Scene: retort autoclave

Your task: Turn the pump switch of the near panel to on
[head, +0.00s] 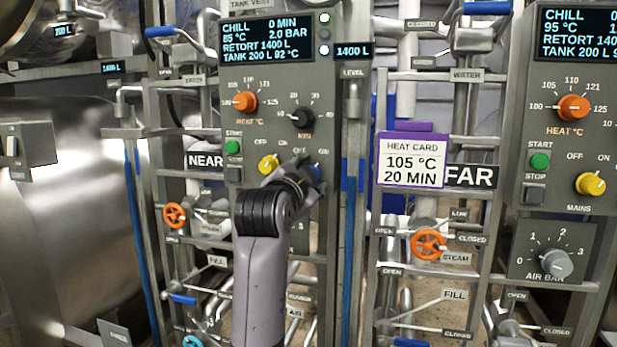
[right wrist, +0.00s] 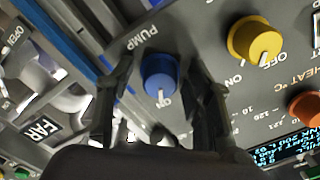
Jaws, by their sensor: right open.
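The near panel (head: 272,75) stands left of centre in the head view. Its blue pump switch (right wrist: 160,75) sits below the word PUMP in the right wrist view, its white pointer toward the picture's bottom, close to small, partly covered lettering. I cannot tell its setting for sure. In the head view the pump switch (head: 315,170) is mostly hidden behind my right gripper (head: 302,170). My right gripper is open, its two fingers (right wrist: 160,105) on either side of the switch; contact cannot be told. My left gripper is not in view.
A yellow knob (head: 268,163) is close beside the pump switch, with the green start button (head: 232,147) further left. The orange heat knob (head: 244,102) and a black knob (head: 303,117) are above. The heat card (head: 412,160) and far panel (head: 575,85) are right.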

